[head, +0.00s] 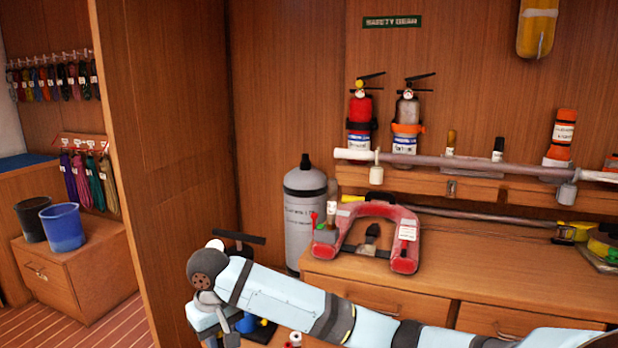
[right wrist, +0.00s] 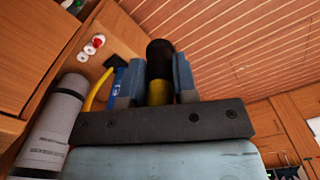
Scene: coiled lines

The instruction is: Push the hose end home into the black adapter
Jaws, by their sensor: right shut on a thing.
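My right gripper (right wrist: 157,80) is shut on the hose end (right wrist: 159,92), which is yellow near the palm with a black cylindrical part (right wrist: 160,58) beyond the fingertips. I cannot tell if this black part is the adapter. A bent yellow hose length (right wrist: 96,90) shows just left of the fingers in the right wrist view, beside a black piece (right wrist: 116,62) above something blue. In the head view my right arm reaches in from the right, and its gripper (head: 222,332) is low and mostly hidden. My left gripper is not in view.
A grey cylinder (head: 304,212) stands behind my arm, left of a wooden counter (head: 480,275). A red horseshoe-shaped float (head: 404,250) sits on the counter. Small red and white rolls (right wrist: 92,46) lie near the gripper. A blue bucket (head: 62,228) stands far left. Striped floor is open at left.

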